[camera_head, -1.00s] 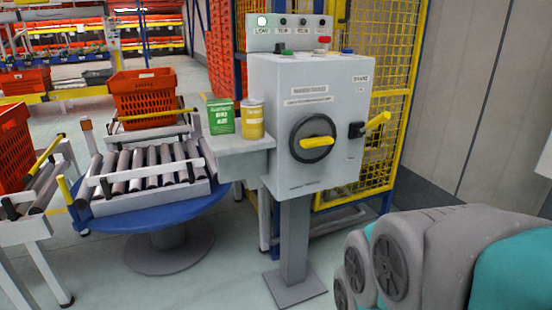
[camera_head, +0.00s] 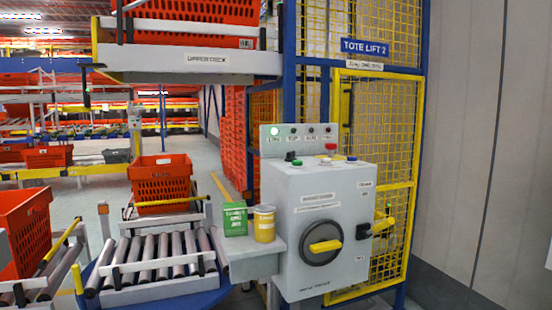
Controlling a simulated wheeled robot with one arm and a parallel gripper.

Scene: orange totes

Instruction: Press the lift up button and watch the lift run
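The grey control box (camera_head: 322,210) stands right of centre, in front of the yellow mesh cage (camera_head: 375,150) signed "TOTE LIFT 2" (camera_head: 365,47). Small buttons sit on its top: green (camera_head: 297,163), red (camera_head: 331,147), blue (camera_head: 351,158) and others. Which one is lift up cannot be read. A lamp panel (camera_head: 305,137) rises behind them; its leftmost lamp (camera_head: 274,131) glows and the others look dark. The front has a round black dial with a yellow handle (camera_head: 325,246). My gripper is not in view.
A green carton (camera_head: 234,218) and yellow can (camera_head: 264,224) stand on a side shelf left of the box. Roller conveyors and orange totes (camera_head: 160,183) lie further left. An upper deck (camera_head: 190,62) carries orange totes. A plain wall fills the right.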

